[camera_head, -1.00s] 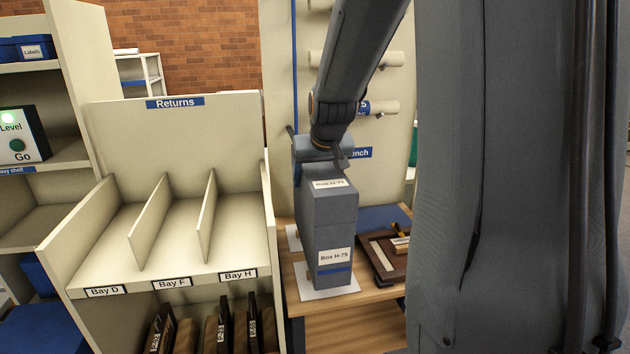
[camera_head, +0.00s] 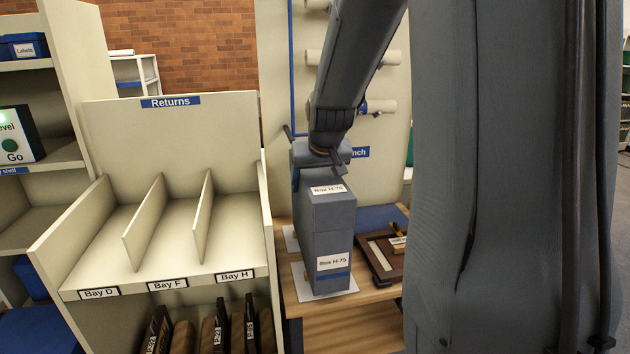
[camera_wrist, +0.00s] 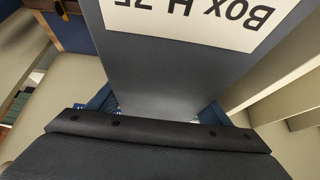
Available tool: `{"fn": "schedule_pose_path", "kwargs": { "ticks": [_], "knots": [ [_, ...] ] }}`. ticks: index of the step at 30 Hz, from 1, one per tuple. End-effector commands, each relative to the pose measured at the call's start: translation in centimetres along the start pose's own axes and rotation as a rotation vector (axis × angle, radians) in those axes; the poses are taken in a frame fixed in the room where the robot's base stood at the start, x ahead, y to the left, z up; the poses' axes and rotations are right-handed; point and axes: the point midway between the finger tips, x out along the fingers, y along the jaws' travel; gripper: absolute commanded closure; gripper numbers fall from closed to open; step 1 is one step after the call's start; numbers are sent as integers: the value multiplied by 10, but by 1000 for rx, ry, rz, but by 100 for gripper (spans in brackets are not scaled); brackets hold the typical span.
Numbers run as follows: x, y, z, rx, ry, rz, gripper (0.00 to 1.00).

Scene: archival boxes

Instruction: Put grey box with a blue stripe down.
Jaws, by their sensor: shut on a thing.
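The grey box with a blue stripe (camera_head: 333,235), labelled Box H-75, is upright to the right of the Returns unit. It appears in front of the bench and over a white sheet (camera_head: 350,284); I cannot tell whether its base touches anything. My gripper (camera_head: 320,172) is shut on its far upper end. In the wrist view, the box's grey top (camera_wrist: 165,75) with its upside-down label fills the middle, between the blue fingertips of my gripper (camera_wrist: 157,108).
The Returns unit (camera_head: 170,130) has empty slots marked Bay D, Bay F and Bay H, with labelled items below. A wooden bench (camera_head: 380,298) holds a brown frame (camera_head: 372,262) right of the box. A shelf with a Level/Go panel (camera_head: 15,135) stands at left.

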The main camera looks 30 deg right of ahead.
Motion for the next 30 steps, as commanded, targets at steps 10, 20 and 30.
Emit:
{"fn": "schedule_pose_path", "kwargs": {
  "ticks": [10,20,30],
  "knots": [
    [0,0,0,0,0,0,9],
    [-14,0,-8,1,1,0,9],
    [-70,0,-8,1,5,1,9]
  ]
}}
